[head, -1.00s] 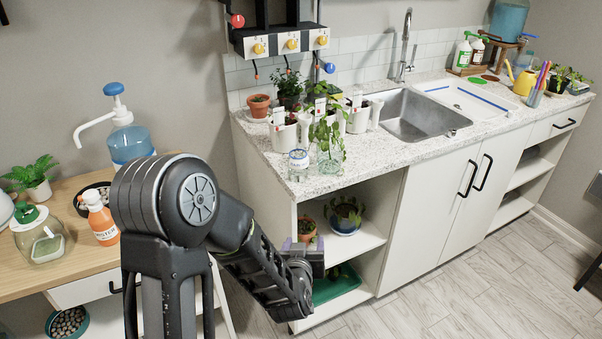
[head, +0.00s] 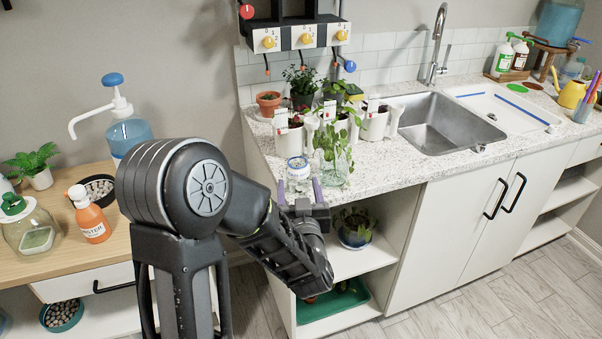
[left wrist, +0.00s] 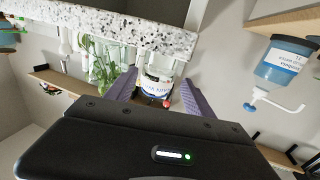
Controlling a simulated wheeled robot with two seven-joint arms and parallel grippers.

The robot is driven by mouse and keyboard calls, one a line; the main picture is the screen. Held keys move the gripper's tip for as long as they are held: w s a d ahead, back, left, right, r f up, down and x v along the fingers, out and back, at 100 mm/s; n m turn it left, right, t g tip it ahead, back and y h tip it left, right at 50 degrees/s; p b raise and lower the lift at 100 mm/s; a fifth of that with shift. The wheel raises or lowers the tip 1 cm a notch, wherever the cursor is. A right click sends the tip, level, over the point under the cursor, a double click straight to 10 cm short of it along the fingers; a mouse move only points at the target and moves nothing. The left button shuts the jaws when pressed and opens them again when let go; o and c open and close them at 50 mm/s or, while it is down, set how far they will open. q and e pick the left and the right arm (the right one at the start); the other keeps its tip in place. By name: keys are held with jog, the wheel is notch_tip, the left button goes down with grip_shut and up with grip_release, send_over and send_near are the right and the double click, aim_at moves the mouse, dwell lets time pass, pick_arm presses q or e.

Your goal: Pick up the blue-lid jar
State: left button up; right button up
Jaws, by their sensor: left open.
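The blue-lid jar (head: 297,168) is a small clear jar with a pale label and a blue-rimmed lid, upright near the front left corner of the speckled counter (head: 385,170). My left gripper (head: 299,190) is open at the counter's front edge, its purple fingers pointing at the jar. In the left wrist view the jar (left wrist: 157,86) shows in line with the gap between the fingers (left wrist: 157,95). I cannot tell whether it is within the fingertips; no grip on it shows. My right gripper is not in view.
A glass vase with a leafy cutting (head: 334,165) stands close right of the jar. White pots (head: 288,139) with plants stand behind. The sink (head: 440,125) is further right. Open shelves below hold a blue potted plant (head: 354,230) and a green tray (head: 335,300).

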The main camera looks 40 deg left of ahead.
aim_at(299, 181)
pick_arm(q)
jog(key=shift+x, duration=1.35)
jog(key=shift+w, duration=0.1)
jog(key=shift+w+a+p, duration=0.25)
jog(key=shift+w+p, duration=0.05)
jog(key=x, duration=0.4)
jog(key=shift+w+a+p, duration=0.1)
jog(key=shift+w+p, duration=0.05)
jog(key=shift+p, duration=0.25)
jog(key=shift+c, duration=0.4)
jog(key=c, duration=1.2)
jog(key=shift+r, duration=0.25)
jog(key=shift+c, duration=0.2)
jog(key=shift+r+p, duration=0.3)
jog(key=shift+r, duration=4.45)
